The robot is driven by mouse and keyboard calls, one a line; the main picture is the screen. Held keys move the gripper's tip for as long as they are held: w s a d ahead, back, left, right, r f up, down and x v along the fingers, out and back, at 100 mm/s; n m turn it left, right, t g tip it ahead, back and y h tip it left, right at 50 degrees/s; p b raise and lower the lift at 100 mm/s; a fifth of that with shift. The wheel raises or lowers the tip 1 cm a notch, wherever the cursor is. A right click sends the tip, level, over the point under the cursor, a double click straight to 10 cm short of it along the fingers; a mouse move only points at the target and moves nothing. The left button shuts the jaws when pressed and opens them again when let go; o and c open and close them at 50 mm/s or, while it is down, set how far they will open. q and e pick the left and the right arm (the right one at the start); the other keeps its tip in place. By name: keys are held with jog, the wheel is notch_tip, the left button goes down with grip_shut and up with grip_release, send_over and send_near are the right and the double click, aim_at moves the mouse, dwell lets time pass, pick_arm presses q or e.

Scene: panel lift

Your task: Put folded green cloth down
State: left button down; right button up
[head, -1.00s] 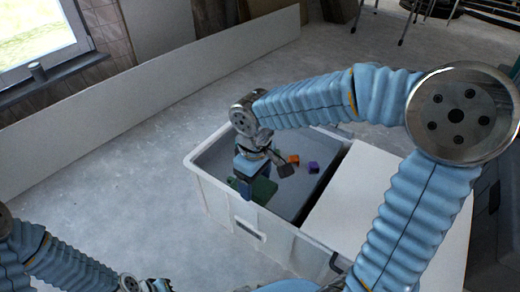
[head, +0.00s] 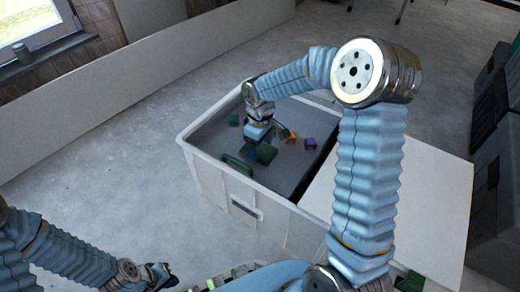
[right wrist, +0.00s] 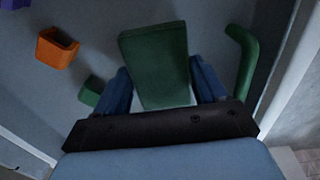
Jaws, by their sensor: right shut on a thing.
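The folded green cloth (head: 267,154) is in my right gripper (head: 256,148), inside the large grey-white bin (head: 232,188). In the right wrist view the cloth (right wrist: 155,62) shows as a flat green block between the two blue fingers. Whether it touches the bin floor is hard to tell. My left gripper (head: 160,276) is low at the left, outside the bin, with no object visible in it; its finger opening is unclear.
In the bin lie an orange item (head: 291,138), a purple item (head: 310,143), a small green item (head: 234,120) and a curved green item (head: 237,165) near the front wall. A white panel (head: 400,195) adjoins the bin's right side. Bin floor is clear toward the back.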

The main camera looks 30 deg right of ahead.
aim_at(260, 149)
jog(key=shift+f, duration=0.35)
jog(key=shift+f, duration=0.1)
jog(key=shift+f, duration=0.15)
jog(key=o, duration=1.1)
jog(key=shift+r, duration=0.35)
notch_tip(260, 149, up, 12)
jog(key=p, duration=0.3)
jog(key=shift+f, duration=0.1)
